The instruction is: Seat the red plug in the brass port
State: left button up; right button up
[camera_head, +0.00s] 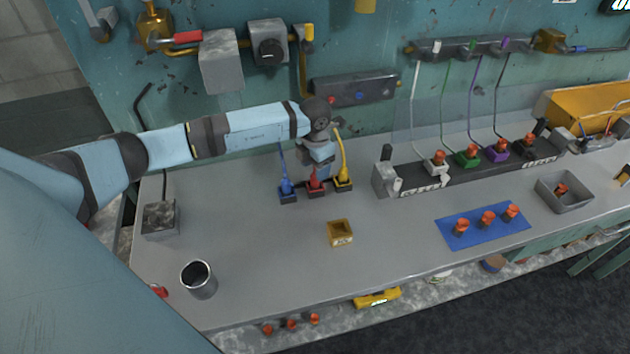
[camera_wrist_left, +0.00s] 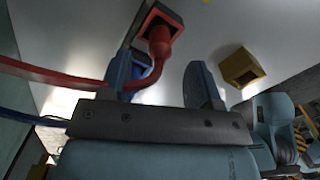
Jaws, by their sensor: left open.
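The red plug (camera_head: 316,187) sits on the bench between a blue plug (camera_head: 287,191) and a yellow plug (camera_head: 343,182). The brass port (camera_head: 340,233) is a small square block with a dark opening, on the bench in front of them. My left gripper (camera_head: 318,168) is just above and behind the red plug, partly hiding it. In the left wrist view, its two fingers (camera_wrist_left: 161,84) are open and apart. The red plug (camera_wrist_left: 160,40) shows beyond the fingertips, its red cord curving behind one finger. The brass port (camera_wrist_left: 242,68) is to the right there. My right gripper is out of sight.
A metal cup (camera_head: 198,280) and grey block (camera_head: 160,220) stand at the left. A dark strip with several corded plugs (camera_head: 470,172), a blue mat (camera_head: 483,226) and a grey tray (camera_head: 564,194) lie right. Bench around the brass port is clear.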

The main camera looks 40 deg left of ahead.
pick_arm(q)
jog(key=shift+f, duration=0.45)
notch_tip(320, 180, down, 4)
jog(key=shift+r+p, duration=0.15)
jog(key=shift+p, duration=0.5)
jog(key=shift+f, duration=0.3)
jog(key=shift+c, duration=0.7)
jog(key=c, duration=0.9)
